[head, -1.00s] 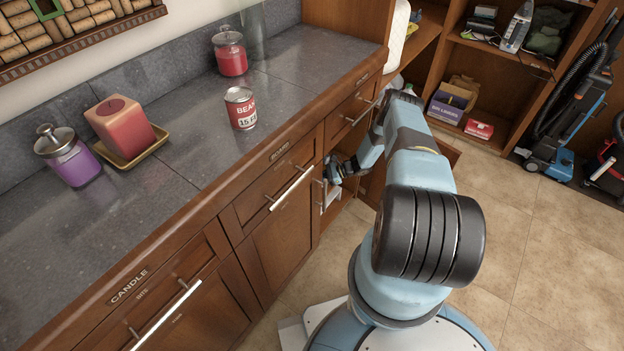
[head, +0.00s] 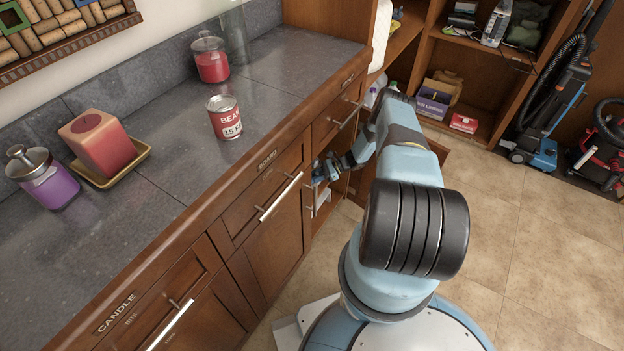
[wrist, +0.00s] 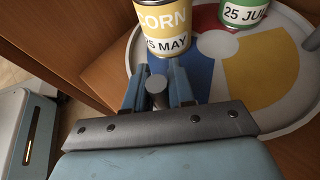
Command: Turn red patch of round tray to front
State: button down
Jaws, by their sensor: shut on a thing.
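The round tray (wrist: 289,118) lies inside an open lower cabinet in the wrist view. It shows blue (wrist: 200,72), yellow and white patches. A small part of the red patch (wrist: 206,18) shows between the cans, away from my gripper; the rest is hidden or out of frame. My gripper (wrist: 157,88) is shut on a grey upright peg (wrist: 156,83) at the tray's near rim. My gripper also shows small in the head view (head: 322,172), at the cabinet opening. A yellow corn can (wrist: 163,28) and a green-labelled can (wrist: 243,14) stand on the tray.
Another grey peg (wrist: 313,40) shows at the tray's right rim. A wooden cabinet wall (wrist: 75,45) rises close on the left. The counter above holds a bean can (head: 225,117), a red candle jar (head: 211,62) and a square candle (head: 98,145). Floor (head: 480,240) is free at right.

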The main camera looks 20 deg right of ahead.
jog(key=shift+s+d+f, duration=0.25)
jog(key=shift+s+d, duration=0.05)
jog(key=shift+d, duration=0.2)
jog(key=c, duration=1.3)
grip_release()
jog(key=shift+c, duration=0.2)
jog(key=shift+o, duration=1.4)
jog(key=shift+w+a+r, duration=0.1)
jog(key=shift+a, duration=0.05)
jog(key=shift+w, duration=0.1)
jog(key=shift+r, duration=0.5)
notch_tip(320, 180, up, 2)
jog(key=shift+r, duration=0.1)
jog(key=s+a+r, duration=0.1)
jog(key=s+r, duration=0.8)
jog(key=s, duration=0.5)
jog(key=shift+a+r, duration=0.4)
